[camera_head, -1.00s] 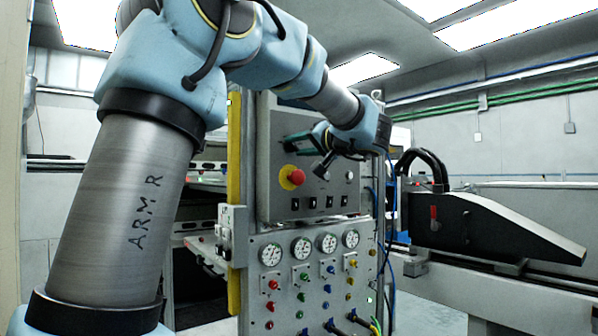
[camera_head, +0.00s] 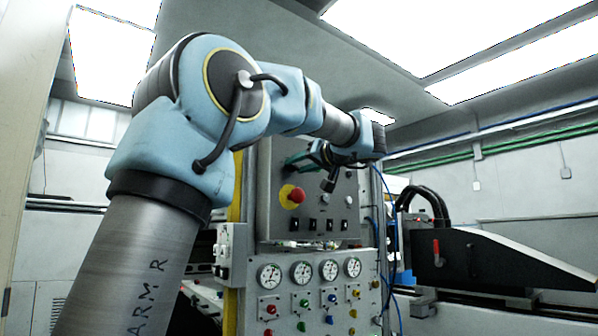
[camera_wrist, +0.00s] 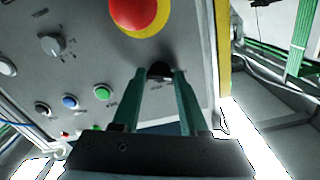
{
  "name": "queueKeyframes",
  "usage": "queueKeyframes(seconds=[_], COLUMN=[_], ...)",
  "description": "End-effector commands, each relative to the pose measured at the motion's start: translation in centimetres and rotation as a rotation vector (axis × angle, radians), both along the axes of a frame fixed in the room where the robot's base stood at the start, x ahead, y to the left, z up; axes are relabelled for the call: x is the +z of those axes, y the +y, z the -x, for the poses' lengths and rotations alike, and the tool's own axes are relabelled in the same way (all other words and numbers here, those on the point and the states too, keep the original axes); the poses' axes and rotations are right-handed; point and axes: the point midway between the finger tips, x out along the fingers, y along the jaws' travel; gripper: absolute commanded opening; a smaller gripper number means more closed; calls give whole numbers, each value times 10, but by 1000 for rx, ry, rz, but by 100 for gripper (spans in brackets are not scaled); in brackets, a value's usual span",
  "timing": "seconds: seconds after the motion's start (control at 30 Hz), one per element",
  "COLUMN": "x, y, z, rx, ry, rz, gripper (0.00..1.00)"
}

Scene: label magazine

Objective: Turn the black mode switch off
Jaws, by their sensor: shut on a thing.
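The black mode switch (camera_wrist: 158,69) is a small dark knob on the grey control panel (camera_wrist: 185,45), beside the red emergency button on its yellow disc (camera_wrist: 139,14). My gripper (camera_wrist: 160,75) has two green fingers, one on each side of the knob, and is shut on it. The fingers hide part of the knob, so I cannot tell its setting. In the head view, my gripper (camera_head: 297,160) reaches the upper left of the panel, above the red button (camera_head: 296,195). The knob itself cannot be made out there.
In the wrist view, a grey rotary knob (camera_wrist: 52,44), a green button (camera_wrist: 103,92) and a blue button (camera_wrist: 70,101) sit on the same panel. In the head view, several dial gauges (camera_head: 328,270) are below it. A black sloped machine housing (camera_head: 490,258) stands at right.

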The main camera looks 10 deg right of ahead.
Motion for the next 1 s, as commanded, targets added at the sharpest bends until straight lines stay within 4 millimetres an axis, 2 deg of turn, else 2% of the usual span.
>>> queueKeyframes(seconds=[0.33, 0.37, 0.6, 0.87, 1.0], x=[0, 0, 0, 0, 0], y=[0, 0, 0, 0, -5], z=[0, 0, 0, 0, 9], rx=[0, 0, 0, 0, -2], ry=[-1, -1, -1, 0, -1], rz=[2, 2, 2, 1, 2], gripper=[0, 44, 71, 73, 73])
